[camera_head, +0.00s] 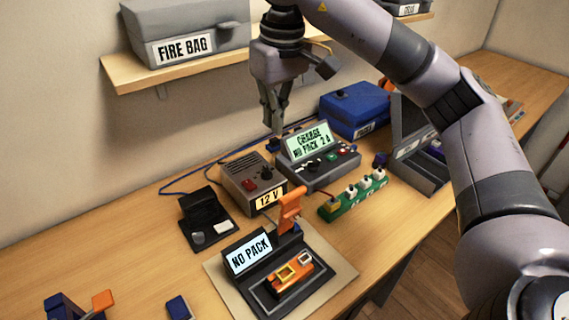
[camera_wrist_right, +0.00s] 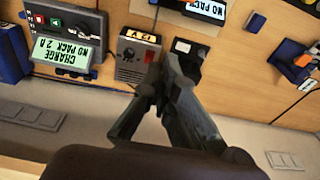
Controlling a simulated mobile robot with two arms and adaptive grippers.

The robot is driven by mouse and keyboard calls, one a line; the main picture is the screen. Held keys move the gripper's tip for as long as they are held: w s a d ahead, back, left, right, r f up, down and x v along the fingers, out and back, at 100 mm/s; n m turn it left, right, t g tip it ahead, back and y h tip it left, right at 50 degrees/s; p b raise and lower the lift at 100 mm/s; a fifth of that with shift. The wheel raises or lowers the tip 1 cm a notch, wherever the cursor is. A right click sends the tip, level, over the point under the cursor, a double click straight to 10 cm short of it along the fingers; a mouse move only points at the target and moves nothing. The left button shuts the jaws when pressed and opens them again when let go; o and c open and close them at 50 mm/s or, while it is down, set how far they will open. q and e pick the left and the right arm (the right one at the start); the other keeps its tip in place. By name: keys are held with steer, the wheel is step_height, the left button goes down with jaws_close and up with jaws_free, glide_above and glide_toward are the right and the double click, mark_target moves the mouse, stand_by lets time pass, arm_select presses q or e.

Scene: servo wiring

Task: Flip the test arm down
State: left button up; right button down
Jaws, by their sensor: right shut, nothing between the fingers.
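The tester (camera_head: 245,258) stands on a pale mat near the front of the bench, its screen reading NO PACK. An orange arm (camera_head: 291,208), likely the test arm, stands raised at its back right. An orange piece (camera_head: 289,277) with a yellow-framed window lies in the tester's front bed. My right gripper (camera_head: 275,128) is shut and empty, pointing down above the back of the bench, behind and well apart from the tester. In the wrist view the gripper (camera_wrist_right: 152,88) shows in front of the power supply; the tester's screen (camera_wrist_right: 207,9) is cut by the top edge. My left gripper is not in view.
A 12 V supply (camera_head: 250,180), a charger (camera_head: 318,157) reading NO PACK 2 A, a black stand (camera_head: 205,214) and a green strip (camera_head: 352,197) surround the tester. A blue box (camera_head: 355,108) stands behind. A shelf (camera_head: 180,72) holds the fire bag.

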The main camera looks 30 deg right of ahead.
arm_select(q)
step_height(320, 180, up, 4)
steer(key=p, duration=0.4)
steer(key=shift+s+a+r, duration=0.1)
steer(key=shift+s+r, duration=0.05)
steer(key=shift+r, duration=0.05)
arm_select(e)
step_height(320, 180, down, 11)
steer(key=s, duration=0.2)
steer(key=shift+s+d+f, duration=0.2)
steer(key=shift+s, duration=0.15)
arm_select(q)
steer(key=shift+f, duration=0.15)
arm_select(e)
steer(key=shift+w+f, duration=0.1)
